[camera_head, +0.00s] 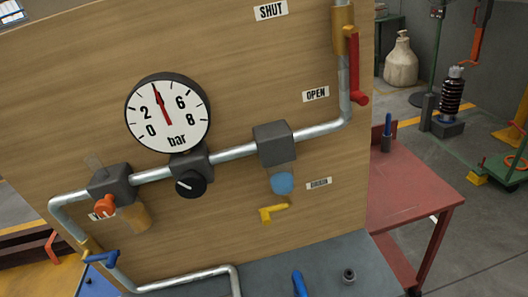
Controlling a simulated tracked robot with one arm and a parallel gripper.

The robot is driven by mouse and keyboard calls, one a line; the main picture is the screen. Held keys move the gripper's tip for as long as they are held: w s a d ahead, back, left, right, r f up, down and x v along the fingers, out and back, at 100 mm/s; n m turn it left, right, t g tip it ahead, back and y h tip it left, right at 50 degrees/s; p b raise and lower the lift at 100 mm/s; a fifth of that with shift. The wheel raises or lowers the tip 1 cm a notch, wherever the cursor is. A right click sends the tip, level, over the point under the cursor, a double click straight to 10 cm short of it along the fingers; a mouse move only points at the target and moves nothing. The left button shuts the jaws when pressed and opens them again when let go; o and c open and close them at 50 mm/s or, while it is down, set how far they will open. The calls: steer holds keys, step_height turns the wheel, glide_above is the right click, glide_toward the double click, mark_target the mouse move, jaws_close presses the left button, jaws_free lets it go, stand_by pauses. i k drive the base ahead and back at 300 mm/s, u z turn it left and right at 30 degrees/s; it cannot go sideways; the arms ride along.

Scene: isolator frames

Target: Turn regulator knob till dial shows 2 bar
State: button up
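The pressure dial (168,112) has a white face with a black rim and is marked in bar. It is tilted a little to the left in the view. Its red needle (161,100) points up between the 2 and the 6, about where the 4 would be; the 4 is not readable. The black round regulator knob (191,185) sits on the grey block under the dial, with a pale pointer mark toward its left side. My gripper is not in view, and nothing is seen touching the knob.
A wooden panel (235,80) carries a grey pipe (235,153). On it are an orange-red knob (105,206), a blue handle (102,258), a red lever (355,68) and a yellow handle (273,213). A grey bench (325,262) lies below; a red table (415,190) stands right.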

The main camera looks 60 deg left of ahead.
mark_target(190, 184)
steer(key=u, duration=1.55)
